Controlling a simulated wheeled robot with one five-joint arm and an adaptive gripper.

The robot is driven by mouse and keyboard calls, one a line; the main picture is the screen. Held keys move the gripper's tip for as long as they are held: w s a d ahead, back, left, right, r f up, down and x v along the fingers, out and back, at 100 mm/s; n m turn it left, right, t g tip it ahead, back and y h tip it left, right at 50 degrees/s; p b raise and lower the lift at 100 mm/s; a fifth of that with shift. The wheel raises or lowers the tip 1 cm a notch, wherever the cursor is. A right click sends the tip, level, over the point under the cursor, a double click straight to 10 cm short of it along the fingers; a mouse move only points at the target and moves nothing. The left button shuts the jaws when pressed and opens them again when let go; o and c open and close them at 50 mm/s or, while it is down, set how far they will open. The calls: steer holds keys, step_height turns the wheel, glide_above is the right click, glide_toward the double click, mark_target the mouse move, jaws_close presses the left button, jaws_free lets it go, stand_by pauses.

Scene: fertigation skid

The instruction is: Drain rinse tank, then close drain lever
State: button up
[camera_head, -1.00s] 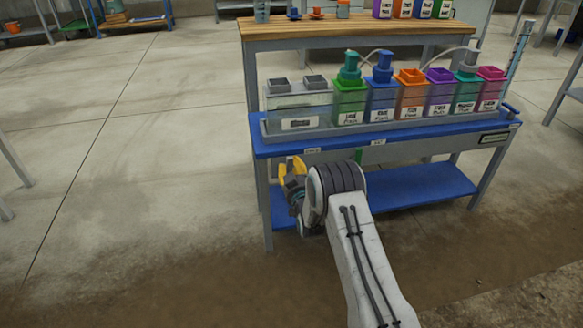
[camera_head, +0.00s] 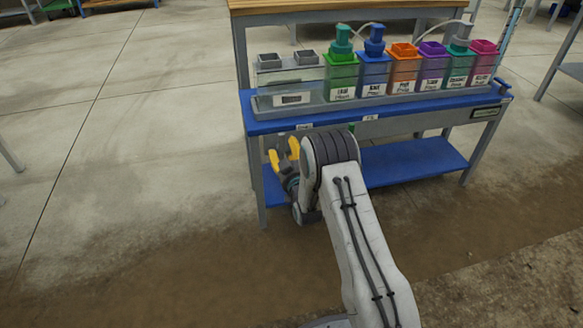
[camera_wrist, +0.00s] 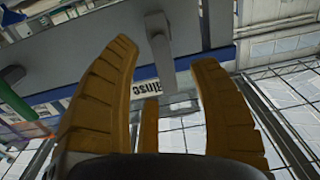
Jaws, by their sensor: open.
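The clear rinse tank (camera_head: 291,99) with a white label stands at the left end of the blue bench. In the wrist view a label reading "Rinse" (camera_wrist: 146,91) shows on the bench edge. A grey lever (camera_wrist: 162,62) hangs beside it, seen between the spread yellow fingers of my gripper (camera_wrist: 166,52); no clear contact shows. In the head view my gripper (camera_head: 284,151) is at the bench's front left, just below the tabletop edge, partly hidden by my arm. It is open and empty. The tank's water level is hard to tell.
A dark green handle (camera_wrist: 14,82) shows at the wrist view's left. A blue lower shelf (camera_head: 412,161) lies under the bench. The floor to the left is clear.

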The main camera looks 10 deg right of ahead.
steer(key=s, duration=0.8)
steer(key=shift+r, duration=0.1)
stand_by(0.4)
